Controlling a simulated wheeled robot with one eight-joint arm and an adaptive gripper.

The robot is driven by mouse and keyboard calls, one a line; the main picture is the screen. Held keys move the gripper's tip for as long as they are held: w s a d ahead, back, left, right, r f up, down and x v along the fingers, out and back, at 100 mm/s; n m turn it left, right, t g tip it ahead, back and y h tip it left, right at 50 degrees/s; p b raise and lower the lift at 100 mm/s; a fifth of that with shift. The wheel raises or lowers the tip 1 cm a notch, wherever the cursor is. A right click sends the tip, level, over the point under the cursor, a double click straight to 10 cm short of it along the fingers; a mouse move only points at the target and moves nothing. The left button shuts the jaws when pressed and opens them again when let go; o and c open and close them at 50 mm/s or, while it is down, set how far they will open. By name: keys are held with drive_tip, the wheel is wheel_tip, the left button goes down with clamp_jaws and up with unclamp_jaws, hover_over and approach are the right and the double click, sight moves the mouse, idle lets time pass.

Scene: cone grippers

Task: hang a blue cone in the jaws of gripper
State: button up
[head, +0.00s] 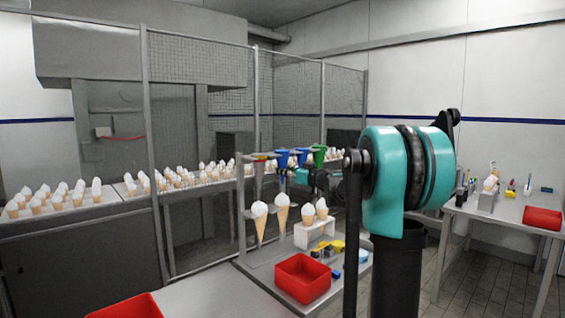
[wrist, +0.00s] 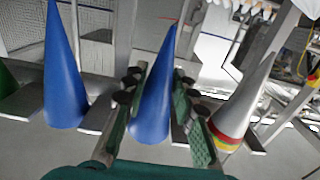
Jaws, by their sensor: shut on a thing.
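A row of cones hangs tip-down on a grey rack in the head view: a grey cone with a red and yellow rim (head: 260,158), a blue cone (head: 282,157), a second blue cone (head: 299,156) and a green cone (head: 319,156). My gripper (wrist: 157,88) is shut on the blue cone (wrist: 152,112) beside the grey cone (wrist: 232,105), one finger on each side. This cone sits between the rack's grey plates (wrist: 98,115). The other blue cone (wrist: 63,80) is left of my gripper in the wrist view, apart from it. The fingers are hard to see in the head view.
A wire-mesh fence (head: 205,150) stands behind. A side table (head: 490,215) with another red bin (head: 542,218) is at the right.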

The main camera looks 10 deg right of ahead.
drive_tip(key=shift+r, duration=0.35)
drive_tip(key=shift+s+d, duration=0.1)
drive_tip(key=v, duration=0.8)
idle(1.3)
drive_tip(key=shift+s, duration=0.1)
